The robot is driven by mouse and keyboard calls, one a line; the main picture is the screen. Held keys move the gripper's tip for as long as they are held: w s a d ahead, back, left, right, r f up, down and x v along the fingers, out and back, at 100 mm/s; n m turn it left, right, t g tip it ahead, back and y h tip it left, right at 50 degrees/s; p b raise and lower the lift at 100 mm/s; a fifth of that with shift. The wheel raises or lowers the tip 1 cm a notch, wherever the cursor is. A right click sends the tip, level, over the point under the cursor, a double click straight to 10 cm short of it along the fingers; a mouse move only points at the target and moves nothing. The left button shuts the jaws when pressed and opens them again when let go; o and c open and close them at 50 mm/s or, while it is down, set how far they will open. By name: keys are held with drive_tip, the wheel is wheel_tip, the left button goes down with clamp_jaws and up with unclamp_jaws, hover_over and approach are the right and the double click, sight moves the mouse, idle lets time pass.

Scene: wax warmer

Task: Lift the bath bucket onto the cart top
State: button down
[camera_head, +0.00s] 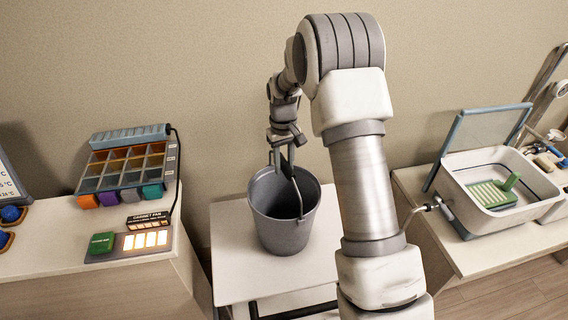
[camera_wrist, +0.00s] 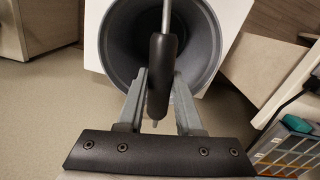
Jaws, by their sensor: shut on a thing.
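The grey bath bucket (camera_head: 283,236) is upright over the white cart top (camera_head: 232,250) in the head view. I cannot tell whether its base touches the cart top or hangs just above it. My gripper (camera_head: 284,156) is above the bucket and shut on the dark grip of its raised handle (camera_wrist: 160,75). In the wrist view, my gripper's two fingers (camera_wrist: 160,92) lie on either side of that grip. The bucket's open mouth (camera_wrist: 125,45) shows below it, empty as far as I can see.
A left bench holds a compartment rack (camera_head: 125,168), a lit panel (camera_head: 146,240) and a green block (camera_head: 102,243). A right bench holds a white basin (camera_head: 500,190) with a tap and a clear screen (camera_head: 482,135). Gaps separate the cart from both benches.

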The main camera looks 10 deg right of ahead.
drive_tip(key=c, duration=0.6)
unclamp_jaws()
drive_tip(key=shift+o, duration=0.6)
drive_tip(key=shift+s+f, duration=0.1)
drive_tip(key=shift+f, duration=0.1)
drive_tip(key=shift+r, duration=0.25)
drive_tip(key=shift+w+r+p, duration=0.2)
drive_tip(key=shift+r+p, duration=2.35)
drive_tip(key=shift+r, duration=1.35)
wheel_tip(320, 180, up, 17)
drive_tip(key=shift+w+r+b, duration=0.2)
drive_tip(key=shift+w+b, duration=0.05)
drive_tip(key=shift+b, duration=0.2)
